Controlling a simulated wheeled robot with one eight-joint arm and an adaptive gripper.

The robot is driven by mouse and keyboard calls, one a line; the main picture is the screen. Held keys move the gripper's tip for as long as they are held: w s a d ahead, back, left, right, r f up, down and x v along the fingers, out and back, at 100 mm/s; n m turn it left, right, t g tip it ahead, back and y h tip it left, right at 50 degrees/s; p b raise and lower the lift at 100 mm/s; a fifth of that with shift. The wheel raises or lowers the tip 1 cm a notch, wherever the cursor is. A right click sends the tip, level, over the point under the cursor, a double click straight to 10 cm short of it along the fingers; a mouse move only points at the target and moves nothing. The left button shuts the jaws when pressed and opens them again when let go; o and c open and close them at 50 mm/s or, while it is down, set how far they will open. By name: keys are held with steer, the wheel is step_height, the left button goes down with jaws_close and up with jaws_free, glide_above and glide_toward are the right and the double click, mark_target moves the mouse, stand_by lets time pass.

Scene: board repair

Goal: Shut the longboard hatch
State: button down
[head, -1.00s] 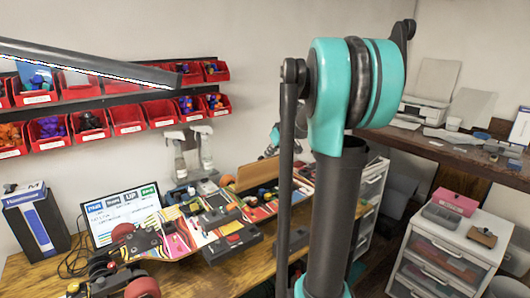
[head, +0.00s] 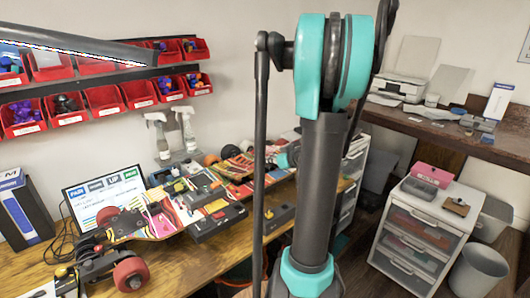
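The longboard (head: 160,219) lies across the wooden workbench, with a colourful graphic on its deck and wheels at its near left end. Black boxes (head: 217,222) sit along its front side. A brightly patterned panel (head: 236,167), which looks like the hatch lid, lies low at the board's far right part; I cannot tell whether it is fully flush. My gripper (head: 281,160) is only partly visible, behind my arm, close to the right side of that panel. Its fingers are too small and hidden to tell their opening or contact.
Two spray bottles (head: 185,131) stand behind the board, below red parts bins (head: 105,98). A screen (head: 103,195) and a dark box (head: 22,210) are at the left. A white drawer cabinet (head: 415,236) and grey bin (head: 478,270) stand right.

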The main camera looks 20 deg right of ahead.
mark_target(270, 175)
steer(key=shift+s+d+f, duration=0.1)
steer(key=shift+s+f, duration=0.15)
steer(key=shift+f, duration=0.75)
steer(key=shift+s+d+f, duration=0.1)
steer(key=shift+s+f, duration=0.1)
steer(key=shift+f, duration=0.75)
steer(key=shift+s, duration=0.1)
